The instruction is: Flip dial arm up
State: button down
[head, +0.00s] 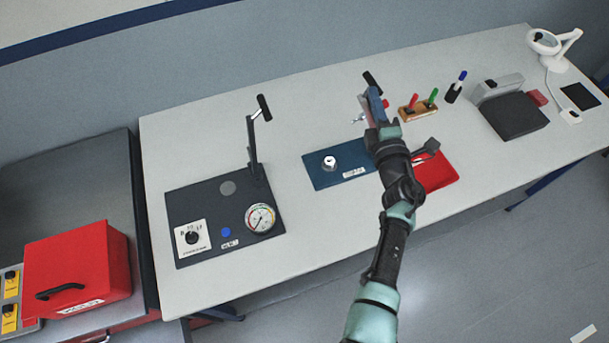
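A dark base plate (190,255) lies at the left of the bench. It carries a round gauge dial (260,218) with a coloured rim, and an upright post (254,150) whose short silver arm with a black grip (264,107) points up. I cannot tell which part is the dial arm. A second black grip (371,78) sticks up just beyond my gripper, and its lower part is hidden. My gripper (374,103) is above the bench, at the right edge of a blue plate (318,178) bearing a small silver round part (329,161). Its fingers are too small to read.
A red tray (437,182) lies right of my arm. A wooden holder (418,110) with red and green handles, a dark pen stand (453,93), a grey machine (512,115) and a white lamp (553,47) stand behind. A red case (78,265) sits on the left cabinet.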

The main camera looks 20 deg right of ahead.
jog(key=d+r+m+g+b, duration=0.1)
jog(key=d+m+b, duration=0.2)
jog(key=d, duration=1)
jog(key=shift+w+d+r+m, duration=0.15)
jog(key=shift+w+d+m, duration=0.15)
jog(key=shift+m, duration=0.3)
